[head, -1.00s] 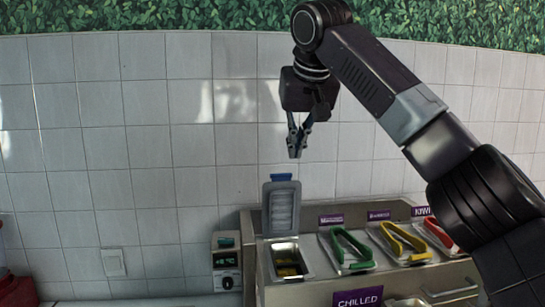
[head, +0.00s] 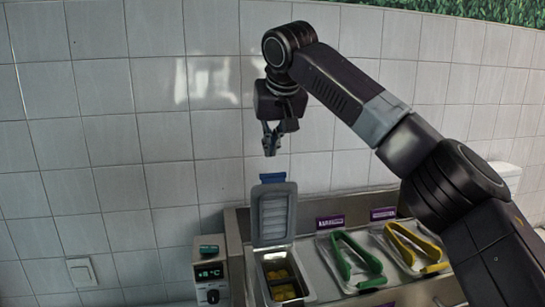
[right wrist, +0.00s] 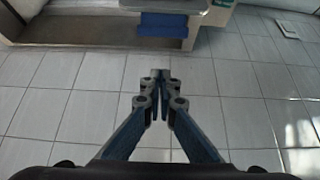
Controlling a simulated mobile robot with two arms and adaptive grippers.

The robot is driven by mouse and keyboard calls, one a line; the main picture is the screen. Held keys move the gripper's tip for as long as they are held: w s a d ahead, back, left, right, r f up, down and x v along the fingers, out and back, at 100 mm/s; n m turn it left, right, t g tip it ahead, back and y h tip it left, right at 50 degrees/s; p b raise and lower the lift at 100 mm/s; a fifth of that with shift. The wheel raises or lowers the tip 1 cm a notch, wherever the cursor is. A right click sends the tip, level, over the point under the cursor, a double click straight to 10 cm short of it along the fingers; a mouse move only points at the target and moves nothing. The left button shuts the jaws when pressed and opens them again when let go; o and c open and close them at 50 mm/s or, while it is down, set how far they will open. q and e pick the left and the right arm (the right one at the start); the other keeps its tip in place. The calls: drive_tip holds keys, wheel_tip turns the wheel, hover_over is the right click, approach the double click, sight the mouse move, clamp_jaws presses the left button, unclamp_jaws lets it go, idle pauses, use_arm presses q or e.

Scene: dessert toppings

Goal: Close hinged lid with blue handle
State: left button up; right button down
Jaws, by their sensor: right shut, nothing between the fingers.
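The hinged lid (head: 273,215) is grey and stands upright, open, at the back of its topping bin (head: 283,278). Its blue handle (head: 272,178) is at the lid's top edge. Yellow-orange pieces lie in the open bin. My right gripper (head: 270,153) is shut and empty, pointing down, a little above the blue handle in the head view and apart from it. In the right wrist view the shut fingers (right wrist: 160,75) are over the tiled wall, and the blue handle (right wrist: 162,25) shows beyond them near the top. My left gripper is not in view.
Green tongs (head: 352,258) and yellow tongs (head: 412,243) lie on closed lids to the right. Purple labels (head: 330,222) stand behind them. A temperature controller (head: 210,271) stands left of the bin. The tiled wall is close behind.

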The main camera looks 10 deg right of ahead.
drive_tip(key=f, duration=0.1)
drive_tip(key=s+f+p, duration=0.1)
drive_tip(key=f, duration=0.1)
drive_tip(key=shift+s+f+p, duration=0.25)
drive_tip(key=shift+s+p, duration=0.1)
drive_tip(key=shift+s, duration=0.05)
drive_tip(key=shift+w+f, duration=0.15)
drive_tip(key=shift+s, duration=0.2)
